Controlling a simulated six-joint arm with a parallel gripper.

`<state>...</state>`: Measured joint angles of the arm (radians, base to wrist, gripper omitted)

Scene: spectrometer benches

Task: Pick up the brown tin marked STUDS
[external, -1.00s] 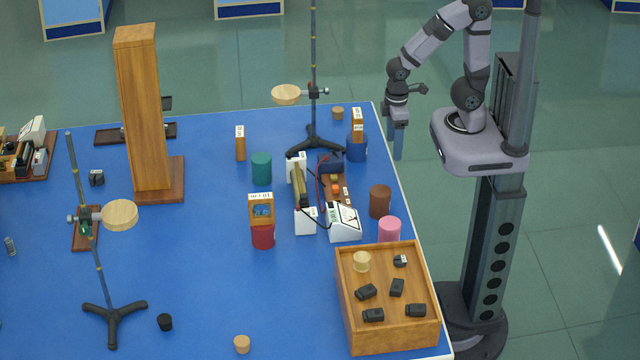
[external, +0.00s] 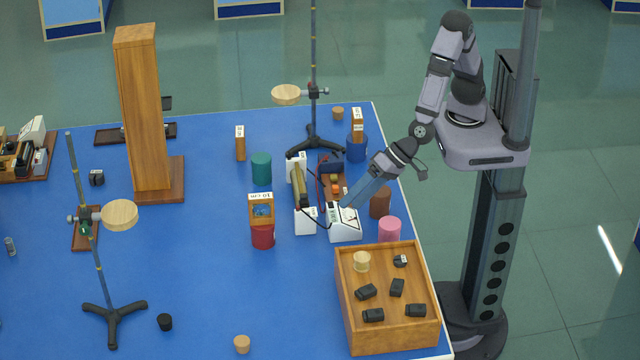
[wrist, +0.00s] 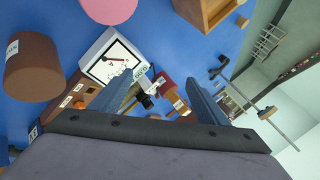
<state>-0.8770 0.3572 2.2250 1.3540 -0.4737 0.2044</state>
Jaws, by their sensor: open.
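The brown tin (external: 380,203) stands on the blue bench near its right edge, behind the pink tin. In the wrist view the brown tin (wrist: 34,66) is at the left, with a small white label whose text I cannot read. My gripper (external: 348,205) reaches in from the right, its fingers passing just left of the tin and over the white meter. In the wrist view my gripper (wrist: 157,80) is open, with nothing held between its fingers. The tin lies outside the fingers, to their left, apart from them.
The white dial meter (external: 345,224) is beneath the fingertips. The pink tin (external: 389,229) and the wooden tray (external: 387,333) with several black items stand in front. A blue tin (external: 356,150) and a stand (external: 315,138) are behind. A red tin (external: 263,237) is to the left.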

